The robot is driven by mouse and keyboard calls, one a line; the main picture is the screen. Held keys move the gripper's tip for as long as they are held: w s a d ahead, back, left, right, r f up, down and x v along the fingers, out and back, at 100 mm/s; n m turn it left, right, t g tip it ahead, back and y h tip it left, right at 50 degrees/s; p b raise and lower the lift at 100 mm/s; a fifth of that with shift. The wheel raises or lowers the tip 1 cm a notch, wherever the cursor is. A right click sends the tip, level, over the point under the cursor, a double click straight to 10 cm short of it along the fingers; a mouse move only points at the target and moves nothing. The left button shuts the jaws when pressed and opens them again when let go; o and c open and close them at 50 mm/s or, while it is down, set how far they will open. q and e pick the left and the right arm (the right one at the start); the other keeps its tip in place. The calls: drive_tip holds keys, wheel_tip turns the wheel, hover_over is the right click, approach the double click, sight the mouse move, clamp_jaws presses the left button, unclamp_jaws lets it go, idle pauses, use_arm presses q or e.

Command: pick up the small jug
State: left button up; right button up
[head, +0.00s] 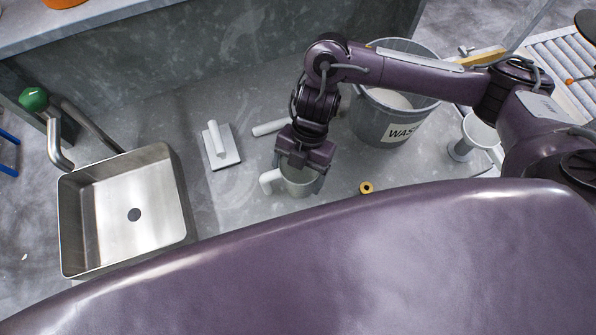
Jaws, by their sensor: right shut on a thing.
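The small jug (297,187) is a pale grey-white vessel with a light handle (268,180) on its left side. It stands upright in the middle of the head view. My right gripper (304,170) comes down over it from above and is shut on it. The gripper hides most of the jug's top and far side. I cannot tell whether the jug's base touches the grey worktop. My left gripper does not show in the head view.
A metal sink (128,210) is at the left. A grey bucket marked "WAS" (370,122), a white funnel-like cup (480,132) and a small yellow ring (366,187) are to the right.

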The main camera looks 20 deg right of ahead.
drive_tip(key=shift+r, duration=0.6)
wheel_tip(320, 180, up, 19)
drive_tip(key=p, duration=0.1)
drive_tip(key=w+d+f+m+t+h+b, duration=0.1)
drive_tip(key=w+m, duration=0.5)
drive_tip(key=m, duration=0.7)
drive_tip(key=w+d+f+m+t+h+b, duration=0.1)
drive_tip(key=w+d+m+t, duration=0.5)
drive_tip(key=m, duration=0.8)
drive_tip(key=shift+w+d+f+t+h, duration=0.3)
drive_tip(key=shift+w+d+f+h, duration=0.3)
drive_tip(key=shift+w+d+f, duration=0.45)
drive_tip(key=shift+s+d+r, duration=0.2)
drive_tip(key=shift+s, duration=0.05)
